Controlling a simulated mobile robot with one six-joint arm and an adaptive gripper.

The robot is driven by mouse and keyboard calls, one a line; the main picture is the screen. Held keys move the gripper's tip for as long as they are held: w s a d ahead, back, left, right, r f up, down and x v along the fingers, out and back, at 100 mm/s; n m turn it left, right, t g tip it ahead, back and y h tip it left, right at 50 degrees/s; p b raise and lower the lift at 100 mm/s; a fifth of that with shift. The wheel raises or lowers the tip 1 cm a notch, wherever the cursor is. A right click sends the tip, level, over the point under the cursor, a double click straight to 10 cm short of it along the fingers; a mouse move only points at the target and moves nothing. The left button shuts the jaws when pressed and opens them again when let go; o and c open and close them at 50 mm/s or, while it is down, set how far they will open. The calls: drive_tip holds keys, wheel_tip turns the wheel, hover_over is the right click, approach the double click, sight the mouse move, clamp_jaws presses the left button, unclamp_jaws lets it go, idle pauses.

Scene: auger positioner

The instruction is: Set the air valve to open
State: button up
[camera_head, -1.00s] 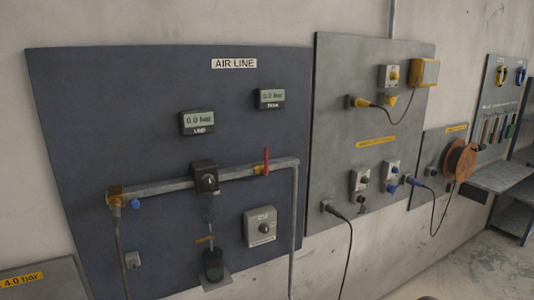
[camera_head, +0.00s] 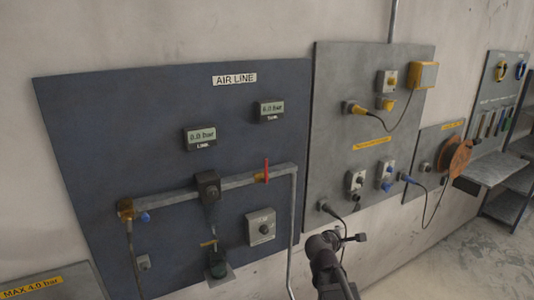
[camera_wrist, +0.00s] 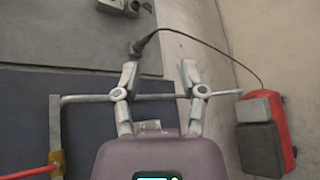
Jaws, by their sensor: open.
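The air valve is a thin red lever (camera_head: 266,170) on the horizontal grey pipe of the dark blue air line panel (camera_head: 100,110). The lever stands upright, across the pipe, at a yellow-brown fitting. In the wrist view the red lever (camera_wrist: 28,173) shows at the lower left corner, beside the yellow-brown fitting (camera_wrist: 57,163). My gripper (camera_wrist: 159,80) is open and empty, with its fingers apart. It is to the right of the lever in the wrist view and does not touch it. The downpipe (camera_wrist: 80,98) crosses the view behind the fingers.
Displays (camera_head: 201,138) (camera_head: 270,109) read 0.0 bar. A black regulator (camera_head: 207,186) and a grey dial box (camera_head: 261,227) sit near the valve. A black plug (camera_wrist: 140,46) with a cable is ahead of my fingers. A red object (camera_wrist: 277,120) stands at right in the wrist view.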

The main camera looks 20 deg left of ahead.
drive_tip(key=a+r+n+t+y+p, duration=0.4)
drive_tip(key=a+r+n, duration=0.55)
drive_tip(key=a, duration=0.45)
drive_tip(key=n+y+p, duration=0.3)
drive_tip(key=n+y, duration=0.2)
drive_tip(key=n, duration=0.4)
approach(266, 164)
drive_tip(key=s, duration=0.3)
drive_tip(key=shift+d+f+m+t, duration=0.25)
drive_tip(key=shift+f+t, duration=0.1)
drive_tip(key=shift+t, duration=0.05)
drive_tip(key=x, duration=1.3)
drive_tip(key=shift+w, duration=0.4)
